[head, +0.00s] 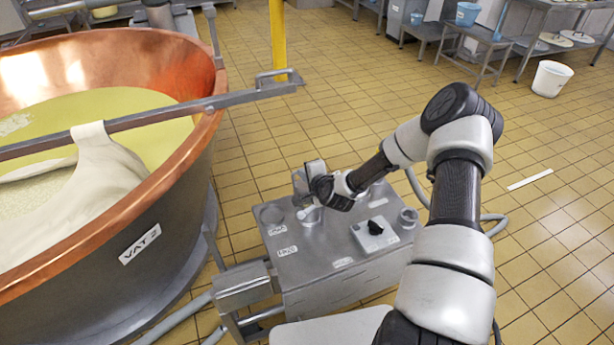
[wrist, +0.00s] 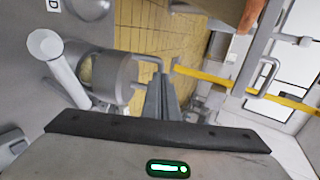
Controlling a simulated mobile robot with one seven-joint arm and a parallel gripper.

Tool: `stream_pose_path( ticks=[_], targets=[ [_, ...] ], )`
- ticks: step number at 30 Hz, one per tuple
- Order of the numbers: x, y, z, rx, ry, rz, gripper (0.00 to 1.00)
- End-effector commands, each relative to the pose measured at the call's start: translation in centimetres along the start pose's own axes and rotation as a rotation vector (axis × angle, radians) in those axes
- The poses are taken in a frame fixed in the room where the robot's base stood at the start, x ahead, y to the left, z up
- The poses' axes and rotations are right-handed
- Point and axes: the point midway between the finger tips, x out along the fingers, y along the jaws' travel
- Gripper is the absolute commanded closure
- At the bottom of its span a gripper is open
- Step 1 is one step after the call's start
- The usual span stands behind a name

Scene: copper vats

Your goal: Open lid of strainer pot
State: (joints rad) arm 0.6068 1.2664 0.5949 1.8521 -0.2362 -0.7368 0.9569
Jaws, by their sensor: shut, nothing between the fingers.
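The strainer pot is a grey metal cylinder in the wrist view (wrist: 110,76), left of my fingers. In the head view the pot (head: 315,168) is partly hidden behind my gripper on the steel cabinet. I cannot make out the lid's edge or whether it is open. My gripper (wrist: 163,84) is shut and empty, its fingertips close to the bar. Whether they touch it I cannot tell.
The steel cabinet (head: 318,272) carries a black knob (head: 375,227) and labelled fittings. A pale pipe (wrist: 57,62) lies left of the pot in the wrist view. The copper vat (head: 190,135) with a metal bar across it stands left. Tiled floor right is mostly clear.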

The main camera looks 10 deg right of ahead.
Motion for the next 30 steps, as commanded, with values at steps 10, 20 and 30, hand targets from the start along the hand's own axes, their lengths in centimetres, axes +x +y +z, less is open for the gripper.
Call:
stream_pose_path(
  ticks=[10,20,30],
  targets=[
    [3.5,-3.3,0.0,-0.001,0.001,0.255,1.0],
    [7.5,-5.0,-0.1,0.0,0.001,0.254,1.0],
    [11.4,-6.1,0.0,0.0,0.0,0.255,1.0]
  ],
)
